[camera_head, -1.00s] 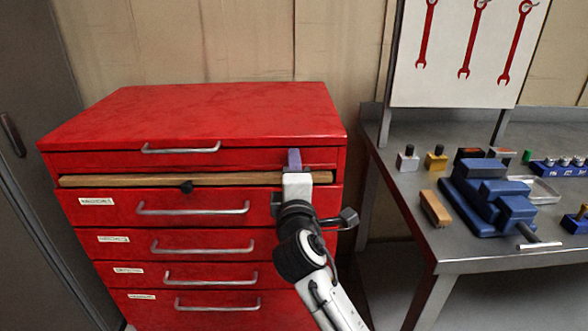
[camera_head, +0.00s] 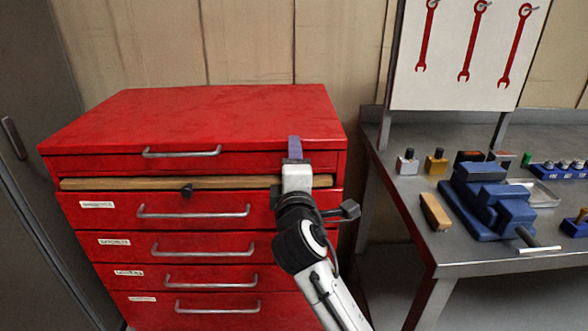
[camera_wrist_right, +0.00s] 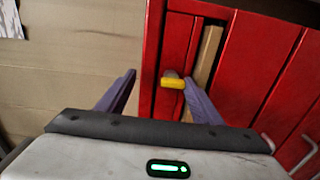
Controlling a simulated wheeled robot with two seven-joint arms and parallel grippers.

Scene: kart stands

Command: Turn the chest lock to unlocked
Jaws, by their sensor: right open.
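The red tool chest (camera_head: 215,115) stands at the left in the head view. Its lock shows in the right wrist view as a yellow lever (camera_wrist_right: 173,83) on the red front, lying crosswise to the wooden strip (camera_wrist_right: 208,55). My right gripper (camera_head: 295,147) is in front of the chest's upper right front and hides the lock in the head view. In the right wrist view my right gripper (camera_wrist_right: 160,78) is open, its purple fingers apart. The lever is close to the right-hand finger; I cannot tell whether they touch. My left gripper is not in view.
A black knob (camera_head: 187,189) sits near the wooden strip at the chest's middle. A grey workbench (camera_head: 400,185) with a blue vise (camera_head: 490,195) and small items stands at the right. Red wrenches hang on a white board (camera_head: 450,85). A dark cabinet (camera_head: 25,160) stands at far left.

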